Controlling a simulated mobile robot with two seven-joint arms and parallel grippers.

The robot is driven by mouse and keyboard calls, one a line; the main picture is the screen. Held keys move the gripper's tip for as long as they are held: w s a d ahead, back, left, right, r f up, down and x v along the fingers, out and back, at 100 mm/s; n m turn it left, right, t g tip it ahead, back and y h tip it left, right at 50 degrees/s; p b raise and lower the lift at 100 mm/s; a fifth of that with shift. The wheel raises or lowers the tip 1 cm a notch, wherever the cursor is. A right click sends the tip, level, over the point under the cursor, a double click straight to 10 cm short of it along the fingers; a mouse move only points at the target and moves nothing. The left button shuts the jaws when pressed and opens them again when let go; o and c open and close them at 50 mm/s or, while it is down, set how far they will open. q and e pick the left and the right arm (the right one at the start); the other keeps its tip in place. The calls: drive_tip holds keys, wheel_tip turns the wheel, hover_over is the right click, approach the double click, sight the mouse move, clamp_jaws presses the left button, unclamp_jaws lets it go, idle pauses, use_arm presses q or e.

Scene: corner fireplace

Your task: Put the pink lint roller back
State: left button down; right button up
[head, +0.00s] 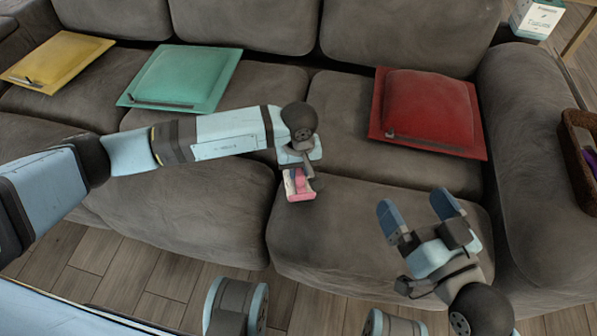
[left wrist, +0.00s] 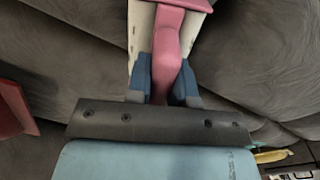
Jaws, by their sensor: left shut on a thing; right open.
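The pink lint roller (head: 298,184) is in my left gripper (head: 302,172), over the front of the grey sofa's right seat. In the left wrist view the pink handle of the lint roller (left wrist: 169,45) runs between the two blue fingers of my left gripper (left wrist: 163,80), which are shut on it. Its far end is cut off at the top of that view. My right gripper (head: 421,212) is open and empty, above the front right part of the sofa seat.
The grey sofa (head: 230,215) fills most of the view. Yellow (head: 57,60), green (head: 182,77) and red (head: 425,110) cushions lie on it. A brown basket (head: 578,160) with something purple inside is at the right edge. A white box (head: 536,18) stands at the top right.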

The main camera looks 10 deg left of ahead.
use_arm(q)
drive_tip(key=shift+f, duration=0.55)
use_arm(e)
drive_tip(key=shift+f, duration=0.25)
use_arm(q)
drive_tip(key=shift+f, duration=0.15)
drive_tip(key=c, duration=1)
unclamp_jaws()
use_arm(e)
drive_tip(key=shift+f, duration=0.25)
use_arm(q)
wheel_tip(320, 180, up, 11)
drive_tip(key=p, duration=0.4)
drive_tip(key=shift+r, duration=0.65)
use_arm(e)
wheel_tip(320, 180, up, 6)
drive_tip(key=t, duration=0.2)
drive_tip(key=shift+d+r+m, duration=0.25)
drive_tip(key=shift+m, duration=0.05)
